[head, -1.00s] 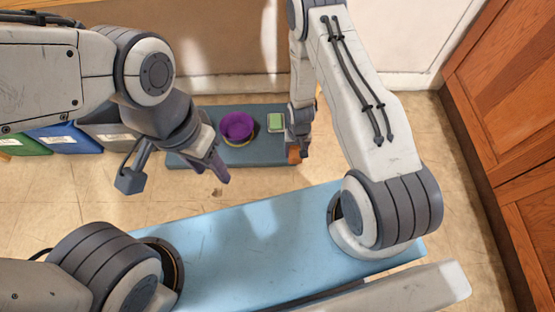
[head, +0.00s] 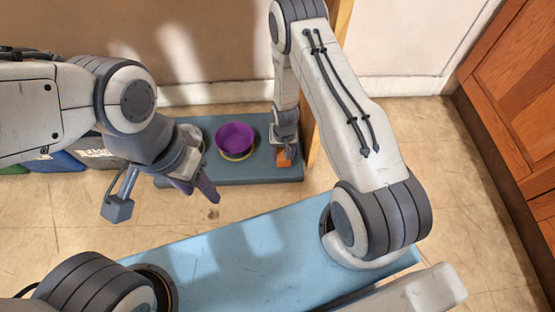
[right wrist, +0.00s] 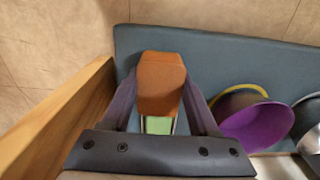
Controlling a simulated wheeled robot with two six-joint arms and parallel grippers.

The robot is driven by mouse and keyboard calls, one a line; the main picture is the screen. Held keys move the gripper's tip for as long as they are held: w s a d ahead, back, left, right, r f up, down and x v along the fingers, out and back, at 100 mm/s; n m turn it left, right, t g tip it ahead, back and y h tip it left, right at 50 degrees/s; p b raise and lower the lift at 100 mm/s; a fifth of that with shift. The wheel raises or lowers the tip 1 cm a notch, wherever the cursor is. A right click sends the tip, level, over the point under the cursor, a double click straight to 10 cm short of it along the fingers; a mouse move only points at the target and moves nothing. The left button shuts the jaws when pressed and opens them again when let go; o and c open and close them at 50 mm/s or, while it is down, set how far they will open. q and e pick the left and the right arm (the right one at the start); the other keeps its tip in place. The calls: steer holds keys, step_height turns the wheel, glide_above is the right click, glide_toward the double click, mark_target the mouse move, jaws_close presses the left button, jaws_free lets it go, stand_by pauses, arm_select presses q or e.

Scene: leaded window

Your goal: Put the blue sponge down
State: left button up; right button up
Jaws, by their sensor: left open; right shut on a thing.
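I see no blue sponge in either view. My right gripper (head: 284,147) is shut on an orange block (head: 284,158), low over the right end of a blue-grey bench top (head: 262,176). In the right wrist view the orange block (right wrist: 161,84) sits between the two fingers. A green piece (right wrist: 158,125) shows behind the block there; the right gripper hides it in the head view. I cannot tell whether the block touches the bench. My left gripper (head: 197,191) is open and empty, in front of the bench's left end.
A purple bowl (head: 234,136) with a yellow rim under it stands on the bench, left of my right gripper. A grey bowl (right wrist: 308,126) is beside it. A wooden post (head: 316,135) rises close right of my right gripper. A light-blue surface (head: 235,245) is nearer.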

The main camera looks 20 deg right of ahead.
steer(key=f+b, duration=0.3)
steer(key=f, duration=0.1)
steer(key=shift+w+a+b, duration=0.2)
steer(key=shift+a+b, duration=0.15)
steer(key=shift+a, duration=0.05)
steer(key=shift+r, duration=0.1)
steer(key=shift+f, duration=0.25)
steer(key=o, duration=1.2)
steer(key=shift+r, duration=0.1)
